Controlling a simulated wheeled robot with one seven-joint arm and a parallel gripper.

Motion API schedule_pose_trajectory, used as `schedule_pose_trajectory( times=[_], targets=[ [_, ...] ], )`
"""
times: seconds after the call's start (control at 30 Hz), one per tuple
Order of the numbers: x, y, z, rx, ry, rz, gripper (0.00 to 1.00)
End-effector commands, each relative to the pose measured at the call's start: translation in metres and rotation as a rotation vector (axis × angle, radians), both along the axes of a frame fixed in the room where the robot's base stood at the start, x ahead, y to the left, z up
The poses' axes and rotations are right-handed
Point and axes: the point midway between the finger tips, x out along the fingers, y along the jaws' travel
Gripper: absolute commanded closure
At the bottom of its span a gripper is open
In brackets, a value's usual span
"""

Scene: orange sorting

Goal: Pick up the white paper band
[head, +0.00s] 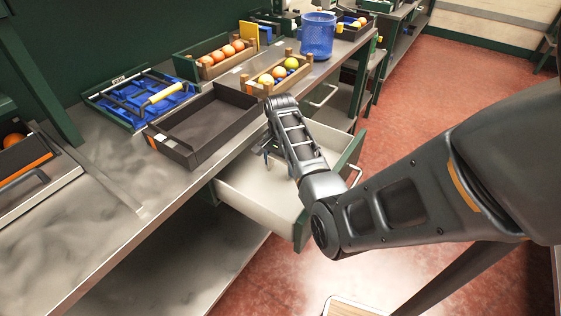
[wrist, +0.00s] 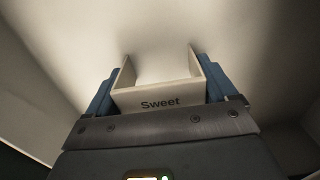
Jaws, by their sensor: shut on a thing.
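The white paper band (wrist: 160,103) is printed "Sweet" and shows in the wrist view as an open, U-like shape. My gripper (wrist: 158,82) is shut on it, with a blue finger against each side. In the head view my gripper (head: 267,155) is low in the open drawer (head: 245,193), mostly hidden behind my arm. I cannot make out the band there. The wrist view shows pale drawer surfaces around the band; whether it touches the drawer floor I cannot tell.
The drawer is pulled out under the metal bench (head: 100,215).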

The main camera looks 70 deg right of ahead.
Motion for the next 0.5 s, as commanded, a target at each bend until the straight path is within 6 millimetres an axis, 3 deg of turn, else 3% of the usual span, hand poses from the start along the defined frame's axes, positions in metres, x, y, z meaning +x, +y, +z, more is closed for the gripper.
schedule_pose_trajectory(
  times=[0.27, 0.5],
  targets=[
    [0.000, 0.000, 0.008, 0.000, 0.000, 0.000, 0.57],
    [0.001, -0.001, 0.043, -0.004, -0.002, 0.001, 0.57]
  ],
)
